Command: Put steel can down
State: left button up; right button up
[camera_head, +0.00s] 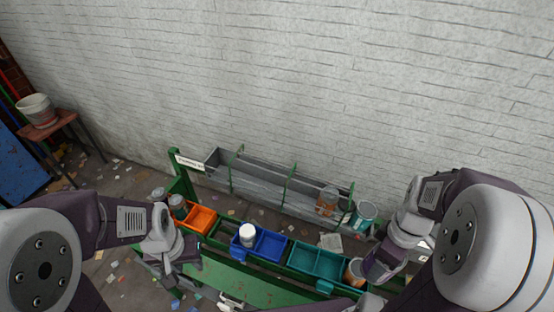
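A grey metal-looking can (178,205) stands at the left end of the bin row, beside the orange bin (202,218). Another greyish can-like object (158,194) is just left of it. I cannot tell for sure which is the steel can. My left gripper (188,256) is low in front of the orange bin, apart from both; its fingers are too small and dark to read. My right gripper (375,268) is at the right end of the row, close beside an orange-brown can (354,270); I cannot tell whether it touches it. Its fingers are mostly hidden.
A white-capped bottle (247,236) stands at the blue bin (270,245). A teal bin (316,262) is to the right. Behind, a grey trough (260,184) has a brown jar (327,200) and a teal can (364,214) near its right end. A green surface (240,284) lies in front.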

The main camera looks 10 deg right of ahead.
aim_at(366, 266)
jog(key=shift+n, duration=0.9)
jog(key=a+f+b, duration=0.1)
jog(key=f, duration=0.1)
jog(key=w+a+f+b, duration=0.1)
jog(key=shift+a+f, duration=0.4)
jog(key=w+a+f+m+b, duration=0.2)
jog(key=w+a+f+m, duration=0.1)
jog(key=w, duration=0.4)
jog(key=w+a+f+m+b, duration=0.2)
jog(key=w+a+f+m, duration=0.2)
jog(key=w+f+m, duration=0.2)
jog(key=shift+w+a, duration=0.15)
jog(key=shift+w, duration=0.55)
